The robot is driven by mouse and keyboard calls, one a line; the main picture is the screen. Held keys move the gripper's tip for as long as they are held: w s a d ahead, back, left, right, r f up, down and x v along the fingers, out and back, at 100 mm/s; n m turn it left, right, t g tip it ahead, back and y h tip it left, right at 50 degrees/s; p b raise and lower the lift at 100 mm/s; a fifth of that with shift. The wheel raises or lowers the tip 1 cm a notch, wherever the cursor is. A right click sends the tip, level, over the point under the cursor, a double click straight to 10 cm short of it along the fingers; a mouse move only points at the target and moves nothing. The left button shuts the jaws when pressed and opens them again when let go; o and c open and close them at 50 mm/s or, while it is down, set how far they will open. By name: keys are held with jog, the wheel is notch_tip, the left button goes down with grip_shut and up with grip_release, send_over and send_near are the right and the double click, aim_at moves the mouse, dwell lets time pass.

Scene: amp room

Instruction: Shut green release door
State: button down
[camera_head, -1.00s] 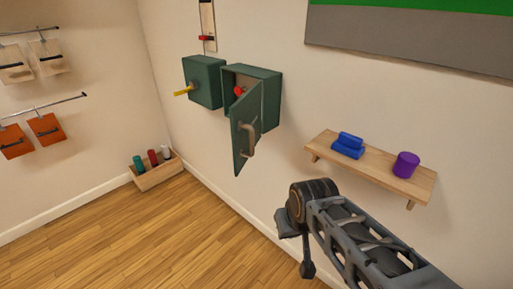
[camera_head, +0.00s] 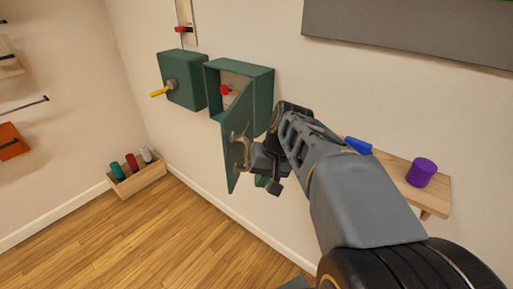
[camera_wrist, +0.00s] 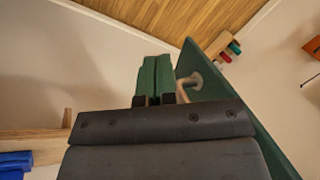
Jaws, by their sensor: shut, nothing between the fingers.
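The green release door (camera_head: 237,120) stands swung open on the right side of its green wall box (camera_head: 262,75). A red knob (camera_head: 225,90) shows inside the box. The door's pale curved handle (camera_head: 236,152) also shows in the wrist view (camera_wrist: 190,82). My gripper (camera_head: 262,181) is beside the door's handle side, to the right of the handle in the head view. In the wrist view its green fingers (camera_wrist: 155,78) are together and empty, with the handle just right of them and the door panel (camera_wrist: 235,85) beyond. I cannot tell whether they touch the handle.
A second green box (camera_head: 184,80) with a yellow lever (camera_head: 161,91) is on the wall at left. A wooden shelf (camera_head: 435,192) with blue and purple (camera_head: 421,173) objects is to the right. A wooden bin (camera_head: 140,180) with several cylinders sits on the floor.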

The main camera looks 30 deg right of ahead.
jog(key=w+d+r+m+t+y, duration=0.1)
jog(key=d+r+m+t+y, duration=0.3)
jog(key=d+r, duration=0.7)
jog(key=w+a+f+n+g+y, duration=0.1)
jog(key=w+a+f+n, duration=0.1)
jog(key=w+a+f, duration=0.3)
jog(key=s+x, duration=0.1)
jog(key=x, duration=0.3)
jog(key=shift+a+f, duration=0.2)
jog(key=shift+f, duration=0.05)
jog(key=shift+w, duration=0.15)
